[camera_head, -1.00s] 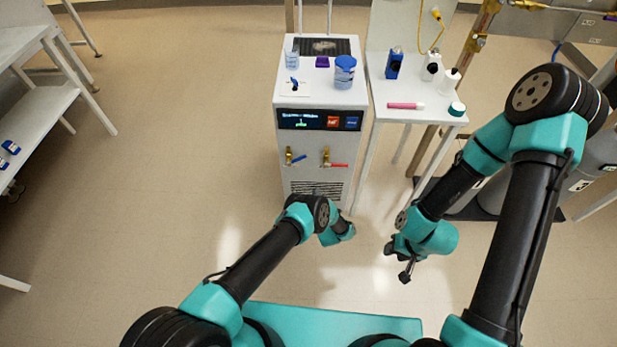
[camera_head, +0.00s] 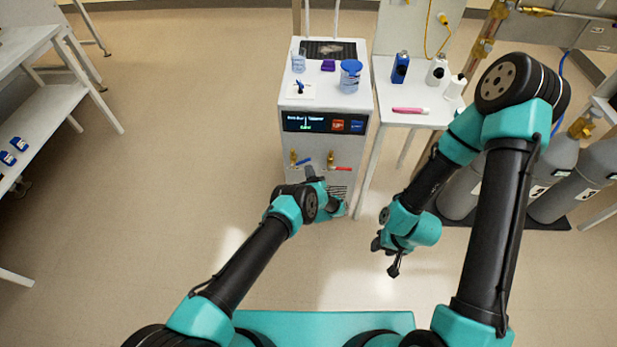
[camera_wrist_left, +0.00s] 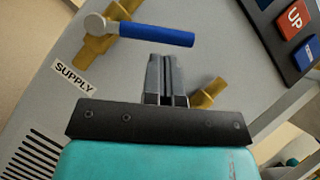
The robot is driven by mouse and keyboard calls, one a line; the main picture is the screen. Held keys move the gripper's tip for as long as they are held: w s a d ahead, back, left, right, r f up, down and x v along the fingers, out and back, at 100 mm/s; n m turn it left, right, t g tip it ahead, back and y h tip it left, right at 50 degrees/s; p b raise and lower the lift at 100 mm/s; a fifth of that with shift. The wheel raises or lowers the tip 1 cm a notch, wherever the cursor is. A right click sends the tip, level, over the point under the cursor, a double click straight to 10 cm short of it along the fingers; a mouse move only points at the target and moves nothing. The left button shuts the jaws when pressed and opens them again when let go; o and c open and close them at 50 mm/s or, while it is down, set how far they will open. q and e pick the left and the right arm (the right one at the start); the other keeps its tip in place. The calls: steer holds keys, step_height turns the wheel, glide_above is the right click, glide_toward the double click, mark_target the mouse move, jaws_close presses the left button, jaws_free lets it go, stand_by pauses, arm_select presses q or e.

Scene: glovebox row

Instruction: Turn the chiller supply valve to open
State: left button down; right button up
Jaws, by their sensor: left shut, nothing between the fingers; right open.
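The chiller (camera_head: 350,124) is a white cabinet with two brass valves on its front. The supply valve has a blue lever (camera_head: 304,160). In the left wrist view this lever (camera_wrist_left: 155,35) crosses its brass body (camera_wrist_left: 93,47) beside the SUPPLY label (camera_wrist_left: 74,77). My left gripper (camera_head: 311,172) is shut and empty, just below the blue lever in the head view. In the left wrist view its fingertips (camera_wrist_left: 167,62) are close to the lever; I cannot tell if they touch. My right gripper (camera_head: 394,270) is open and empty, away from the chiller.
The second valve has a red lever (camera_head: 341,168) right of the blue one; in the left wrist view its brass body (camera_wrist_left: 208,93) is partly behind my gripper. A side table (camera_head: 385,118) with bottles stands right of the chiller. Gas cylinders (camera_head: 545,186) stand further right.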

arm_select(q)
steer(key=shift+w+a+r, duration=0.1)
steer(key=shift+a+r, duration=0.2)
steer(key=shift+r, duration=0.1)
steer(key=shift+r, duration=0.1)
steer(key=shift+r+n+g+y, duration=0.1)
steer(key=shift+n+g+y, duration=0.35)
steer(key=shift+n, duration=0.45)
